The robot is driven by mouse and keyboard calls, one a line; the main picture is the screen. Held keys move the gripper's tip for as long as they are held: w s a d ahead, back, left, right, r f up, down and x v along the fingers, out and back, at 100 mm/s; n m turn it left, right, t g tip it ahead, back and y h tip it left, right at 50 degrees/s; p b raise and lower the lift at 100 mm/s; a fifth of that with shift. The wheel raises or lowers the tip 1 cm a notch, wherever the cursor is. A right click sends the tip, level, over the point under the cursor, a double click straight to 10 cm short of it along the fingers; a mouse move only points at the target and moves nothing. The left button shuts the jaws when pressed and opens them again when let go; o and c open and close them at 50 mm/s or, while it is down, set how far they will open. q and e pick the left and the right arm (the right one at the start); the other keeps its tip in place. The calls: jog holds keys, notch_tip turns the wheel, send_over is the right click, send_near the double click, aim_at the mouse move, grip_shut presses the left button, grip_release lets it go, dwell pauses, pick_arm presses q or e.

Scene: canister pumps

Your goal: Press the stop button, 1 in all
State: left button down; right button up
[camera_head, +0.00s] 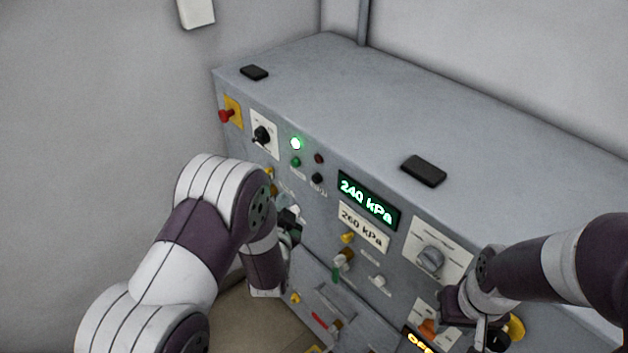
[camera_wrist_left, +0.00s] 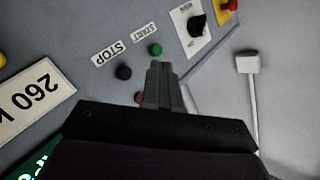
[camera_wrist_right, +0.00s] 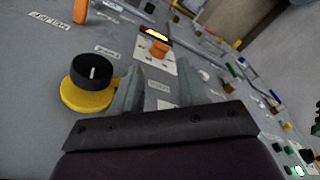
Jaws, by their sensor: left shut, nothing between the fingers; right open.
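The stop button is a small black round button (camera_wrist_left: 124,73) beside the STOP label (camera_wrist_left: 108,54) in the left wrist view. In the head view it is the black button (camera_head: 317,179) on the panel front, right of the green start button (camera_head: 296,162). My left gripper (camera_wrist_left: 159,68) is shut and empty. Its tips appear close to the green START button in the left wrist view, to the right of the stop button; contact cannot be told. My right gripper (camera_wrist_right: 154,82) is open and empty, near a black knob on a yellow base (camera_wrist_right: 92,82).
The grey cabinet (camera_head: 330,80) carries a lit green lamp (camera_head: 296,143), a display reading 240 kPa (camera_head: 368,200), a 260 kPa label (camera_head: 362,228), a red emergency button on yellow (camera_head: 229,113) and a black rotary switch (camera_head: 262,135). Valve handles stick out below.

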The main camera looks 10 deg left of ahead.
pick_arm(q)
jog(key=w+d+b, duration=0.1)
jog(key=w+d, duration=0.3)
jog(key=w, duration=0.1)
jog(key=shift+w, duration=0.2)
dwell(2.0)
jog(key=shift+w+d, duration=0.2)
jog(key=shift+d, duration=0.05)
jog(key=shift+w+d+b, duration=0.25)
jog(key=shift+w+b, duration=0.05)
jog(key=shift+w, duration=0.1)
dwell(0.7)
jog(key=shift+s, duration=0.1)
jog(key=shift+s+a, duration=0.55)
jog(key=shift+s, duration=0.1)
jog(key=shift+s+a+p, duration=0.2)
jog(key=shift+s+a, duration=0.6)
jog(key=shift+s, duration=0.2)
jog(key=shift+s+a+p, duration=0.15)
jog(key=shift+s+a, duration=0.6)
jog(key=shift+s, duration=0.2)
